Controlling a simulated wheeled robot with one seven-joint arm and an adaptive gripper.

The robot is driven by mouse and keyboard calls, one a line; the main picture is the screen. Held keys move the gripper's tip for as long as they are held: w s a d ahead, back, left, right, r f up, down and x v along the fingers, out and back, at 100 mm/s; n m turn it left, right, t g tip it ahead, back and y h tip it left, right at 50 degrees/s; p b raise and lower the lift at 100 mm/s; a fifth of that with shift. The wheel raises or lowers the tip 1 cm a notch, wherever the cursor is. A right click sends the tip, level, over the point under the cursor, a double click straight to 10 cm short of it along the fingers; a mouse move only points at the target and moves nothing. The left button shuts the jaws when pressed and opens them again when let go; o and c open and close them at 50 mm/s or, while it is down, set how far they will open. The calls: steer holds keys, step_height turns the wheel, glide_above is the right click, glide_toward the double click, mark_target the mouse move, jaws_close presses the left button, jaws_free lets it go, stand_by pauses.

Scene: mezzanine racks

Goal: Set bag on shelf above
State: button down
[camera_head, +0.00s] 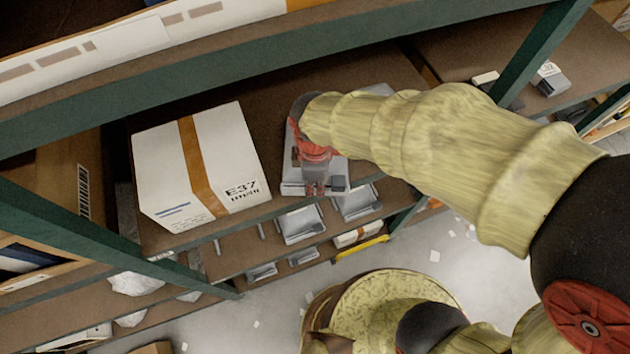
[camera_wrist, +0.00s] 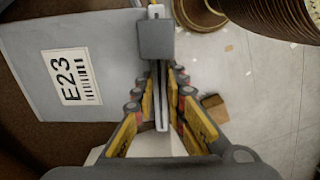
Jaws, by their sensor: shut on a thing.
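A pale grey, flat-topped item with an E23 label, which looks to be the bag (camera_wrist: 25,70), fills the left of the wrist view. In the head view the grey bag (camera_head: 295,187) lies on the middle shelf (camera_head: 262,213) at its front edge, largely hidden by my gripper (camera_head: 315,188). In the wrist view my gripper (camera_wrist: 162,100) points at a grey block-like tab (camera_wrist: 156,40) at the bag's edge. Its yellow-padded fingers are closed around a thin grey and white strip below that tab. The exact grip is partly hidden. The bag looks still level with the shelf.
A white carton marked E37 (camera_head: 205,165) stands close left of the bag. The upper shelf's green beam (camera_head: 230,75) runs above, with a long labelled carton (camera_head: 90,50) on that shelf. Grey bins (camera_head: 300,224) sit below. A green upright (camera_head: 540,50) stands right.

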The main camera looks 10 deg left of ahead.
steer(key=shift+f+b, duration=0.3)
steer(key=shift+f, duration=0.15)
stand_by(0.5)
steer(key=c, duration=1.7)
jaws_free()
steer(key=shift+r, duration=3.75)
